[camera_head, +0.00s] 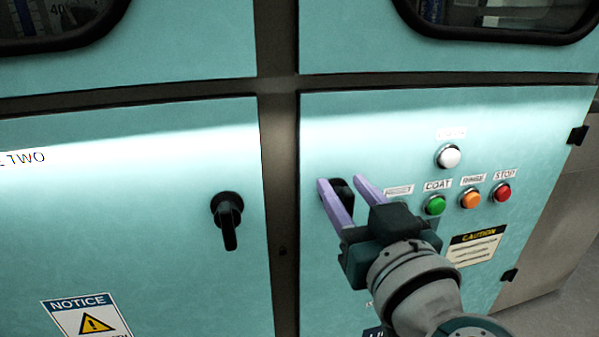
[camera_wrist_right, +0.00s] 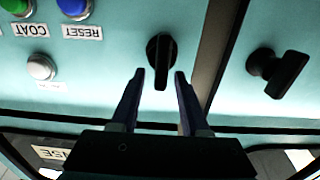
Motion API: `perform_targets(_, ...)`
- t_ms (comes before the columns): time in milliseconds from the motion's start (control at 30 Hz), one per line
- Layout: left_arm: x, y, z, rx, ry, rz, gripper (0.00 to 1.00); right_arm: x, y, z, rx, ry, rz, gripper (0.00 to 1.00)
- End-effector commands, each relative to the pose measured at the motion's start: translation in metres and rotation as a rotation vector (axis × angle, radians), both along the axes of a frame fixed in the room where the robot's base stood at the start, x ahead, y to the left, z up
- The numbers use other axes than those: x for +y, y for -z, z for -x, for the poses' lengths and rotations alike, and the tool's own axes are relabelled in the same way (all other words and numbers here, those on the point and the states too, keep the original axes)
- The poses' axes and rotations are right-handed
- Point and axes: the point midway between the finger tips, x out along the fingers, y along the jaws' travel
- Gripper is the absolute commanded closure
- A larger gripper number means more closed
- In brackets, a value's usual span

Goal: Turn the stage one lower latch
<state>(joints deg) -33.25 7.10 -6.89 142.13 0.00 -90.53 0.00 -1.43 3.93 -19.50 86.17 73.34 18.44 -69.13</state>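The latch on the right cabinet door (camera_head: 343,190) is a black knob, partly hidden behind my right gripper (camera_head: 340,181) in the head view. The right wrist view shows this latch (camera_wrist_right: 160,48) clearly, its narrow handle upright in the picture. My right gripper (camera_wrist_right: 160,72) is open, with its two purple fingers on either side of the handle's end. I see a gap on both sides, so the fingers are not shut on it. My left gripper is not in view. No stage name is readable on the right door.
A second black latch (camera_head: 228,220) sits on the left door marked "TWO"; its handle points down. Right of my gripper are a white light (camera_head: 448,156) and green (camera_head: 434,204), orange (camera_head: 470,198) and red (camera_head: 501,193) buttons. A blue RESET button (camera_wrist_right: 75,8) shows in the wrist view.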

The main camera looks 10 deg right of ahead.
Motion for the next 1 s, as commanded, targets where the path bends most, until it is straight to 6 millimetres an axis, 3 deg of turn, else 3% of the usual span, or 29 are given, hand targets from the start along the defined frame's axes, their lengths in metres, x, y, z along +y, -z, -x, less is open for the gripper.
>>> perform_targets(33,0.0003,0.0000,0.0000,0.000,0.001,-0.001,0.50,0.0000,0.0000,0.0001,0.000,0.000,0.000,0.61)
perform_targets(400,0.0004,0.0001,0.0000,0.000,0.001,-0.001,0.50,0.0000,0.0001,0.0004,0.000,0.000,0.000,1.00)
perform_targets(1000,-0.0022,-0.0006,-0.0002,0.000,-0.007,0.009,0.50,-0.0008,0.0000,0.0004,0.001,0.000,-0.032,1.00)
